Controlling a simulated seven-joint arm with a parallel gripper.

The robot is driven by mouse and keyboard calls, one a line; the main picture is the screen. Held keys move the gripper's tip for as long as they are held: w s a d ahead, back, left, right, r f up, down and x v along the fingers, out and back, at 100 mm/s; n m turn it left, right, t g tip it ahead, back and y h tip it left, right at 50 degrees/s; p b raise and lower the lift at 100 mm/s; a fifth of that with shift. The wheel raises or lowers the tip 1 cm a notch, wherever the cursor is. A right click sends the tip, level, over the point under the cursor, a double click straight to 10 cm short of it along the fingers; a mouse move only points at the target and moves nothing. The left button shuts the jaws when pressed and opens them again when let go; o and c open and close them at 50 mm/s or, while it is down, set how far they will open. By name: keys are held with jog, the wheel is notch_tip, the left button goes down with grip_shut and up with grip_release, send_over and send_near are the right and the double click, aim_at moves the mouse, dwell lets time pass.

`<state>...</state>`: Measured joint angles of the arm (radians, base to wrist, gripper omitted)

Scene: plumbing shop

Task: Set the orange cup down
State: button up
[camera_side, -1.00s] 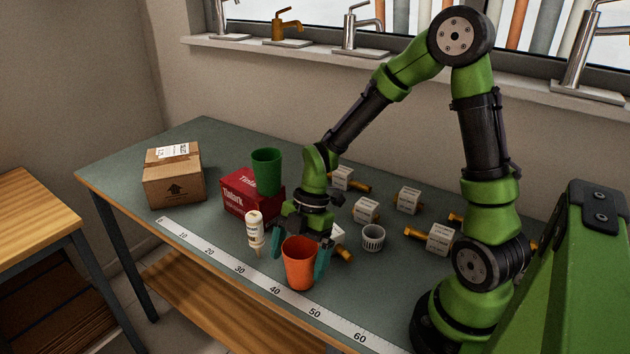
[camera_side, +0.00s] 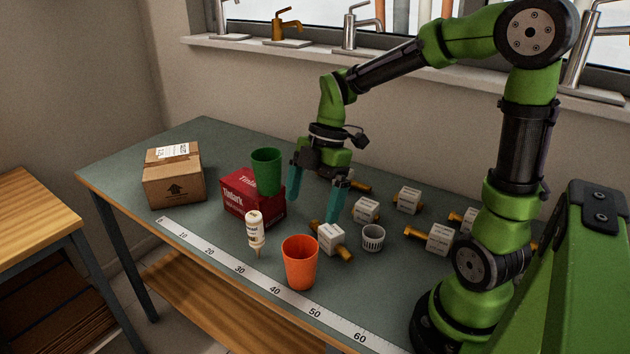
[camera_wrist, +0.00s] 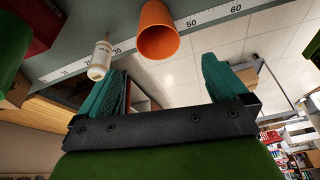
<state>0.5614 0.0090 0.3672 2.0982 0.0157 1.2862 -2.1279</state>
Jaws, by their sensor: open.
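The orange cup (camera_side: 300,263) stands upright on the green table at its front edge, beside the ruler strip, with its open mouth up. In the wrist view the orange cup (camera_wrist: 158,32) shows at the top, beyond the fingers and apart from them. My gripper (camera_side: 317,205) is open and empty, with its teal fingers spread, raised above the table behind the cup. The wrist view shows my gripper (camera_wrist: 160,80) with nothing between its fingers.
A green cup (camera_side: 267,172) sits on a red box (camera_side: 240,197), close left of my gripper. A cardboard box (camera_side: 174,180) is further left.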

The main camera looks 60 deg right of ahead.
jog(key=s+a+r+m+t+h, duration=0.1)
jog(key=s+r+m+t, duration=0.5)
jog(key=m, duration=1.4)
jog(key=shift+s+a+r+t+h, duration=0.4)
jog(key=shift+s+a+r, duration=0.25)
jog(key=shift+s+a, duration=0.25)
